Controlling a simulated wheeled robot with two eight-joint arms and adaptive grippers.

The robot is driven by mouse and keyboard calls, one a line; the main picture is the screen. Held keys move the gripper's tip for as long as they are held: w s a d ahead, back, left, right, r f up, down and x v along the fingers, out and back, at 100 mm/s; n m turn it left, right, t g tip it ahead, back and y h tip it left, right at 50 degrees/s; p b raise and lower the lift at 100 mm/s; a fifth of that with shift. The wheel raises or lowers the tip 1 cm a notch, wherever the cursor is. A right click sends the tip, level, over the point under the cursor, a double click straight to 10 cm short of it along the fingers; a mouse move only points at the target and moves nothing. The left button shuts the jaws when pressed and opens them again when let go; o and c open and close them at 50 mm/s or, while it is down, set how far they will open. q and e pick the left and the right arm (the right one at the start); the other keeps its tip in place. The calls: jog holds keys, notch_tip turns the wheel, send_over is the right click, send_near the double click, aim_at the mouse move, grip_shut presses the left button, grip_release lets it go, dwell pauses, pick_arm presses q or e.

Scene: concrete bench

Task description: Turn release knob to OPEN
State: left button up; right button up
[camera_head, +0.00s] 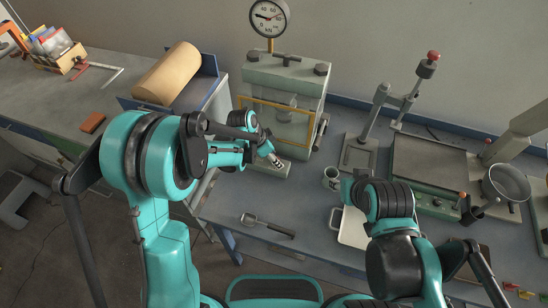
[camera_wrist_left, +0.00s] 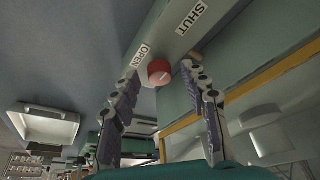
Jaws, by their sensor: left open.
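The release knob (camera_wrist_left: 159,72) is a red round knob on the pale green base of the press (camera_head: 283,95). The OPEN label (camera_wrist_left: 140,55) lies to its left and the SHUT label (camera_wrist_left: 195,15) above and to its right in the left wrist view. I cannot clearly read where the knob points. My left gripper (camera_wrist_left: 160,77) is open, its two fingers spread to either side of the knob in that view; contact is not clear. In the head view my left gripper (camera_head: 271,156) is at the front of the press base, and the knob is hidden.
A yellow-framed window (camera_head: 275,122) fronts the press, with a gauge (camera_head: 269,17) above. A hand press (camera_head: 390,110) stands further right.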

pick_arm(q)
grip_shut()
